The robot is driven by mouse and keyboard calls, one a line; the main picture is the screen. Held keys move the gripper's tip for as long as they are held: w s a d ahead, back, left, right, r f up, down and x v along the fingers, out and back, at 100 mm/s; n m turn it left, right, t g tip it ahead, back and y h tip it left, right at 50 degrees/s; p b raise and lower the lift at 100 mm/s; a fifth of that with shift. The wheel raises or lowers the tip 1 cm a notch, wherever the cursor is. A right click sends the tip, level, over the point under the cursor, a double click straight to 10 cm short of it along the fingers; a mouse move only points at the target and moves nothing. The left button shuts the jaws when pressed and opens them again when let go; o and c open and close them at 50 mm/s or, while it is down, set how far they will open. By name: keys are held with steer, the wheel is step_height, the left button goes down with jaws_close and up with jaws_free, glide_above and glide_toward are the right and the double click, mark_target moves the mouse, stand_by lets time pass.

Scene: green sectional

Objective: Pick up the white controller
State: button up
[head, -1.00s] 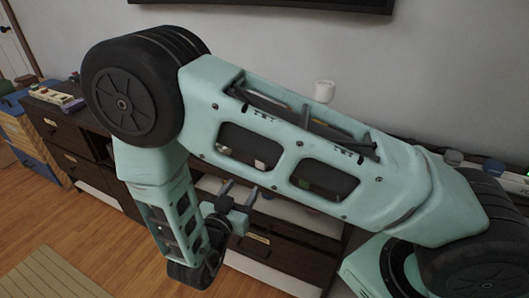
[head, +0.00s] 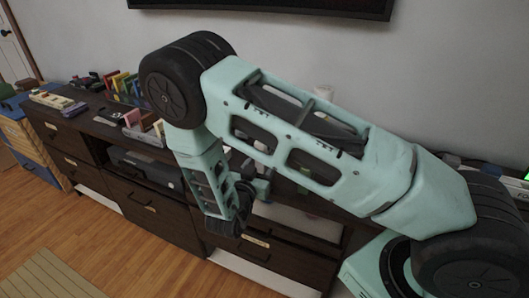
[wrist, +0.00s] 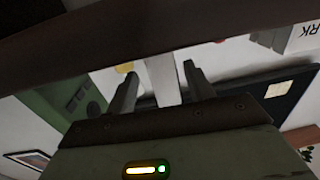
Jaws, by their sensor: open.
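I cannot make out the white controller for sure in either view. My arm hides part of the cabinet top in the head view.
The long dark cabinet (head: 140,200) runs along the wall. Toys and colored blocks (head: 125,85) stand on its left part. A dark box (head: 145,165) sits in its open shelf. A dark edge (wrist: 60,45) crosses close above the fingers.

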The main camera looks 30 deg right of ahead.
steer(key=x, duration=0.4)
steer(key=shift+w, duration=0.3)
jaws_close()
